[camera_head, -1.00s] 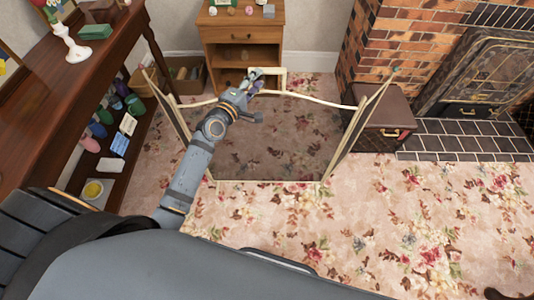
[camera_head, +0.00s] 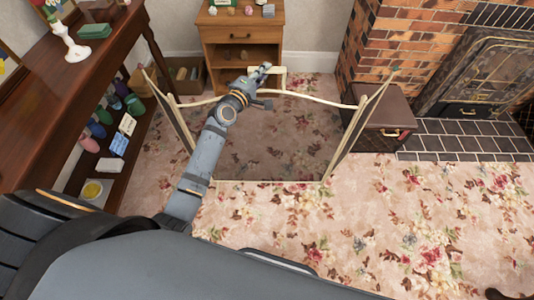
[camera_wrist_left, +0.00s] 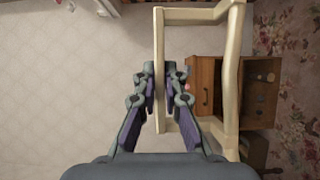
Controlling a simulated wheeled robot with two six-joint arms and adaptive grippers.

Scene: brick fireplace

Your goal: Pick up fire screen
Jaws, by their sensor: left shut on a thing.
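The fire screen (camera_head: 285,150) stands upright on the carpet, with a dark see-through mesh, a cream frame and two side panels angled out. Its squared cream handle (camera_head: 283,72) rises above the middle of the top rail. My right gripper is not in view.
A wooden drawer cabinet (camera_head: 240,52) stands close behind the screen. A dark chest (camera_head: 382,125) is beside its right panel, near the brick fireplace (camera_head: 405,40). A long wooden table (camera_head: 85,75) with a loaded lower shelf is at left.

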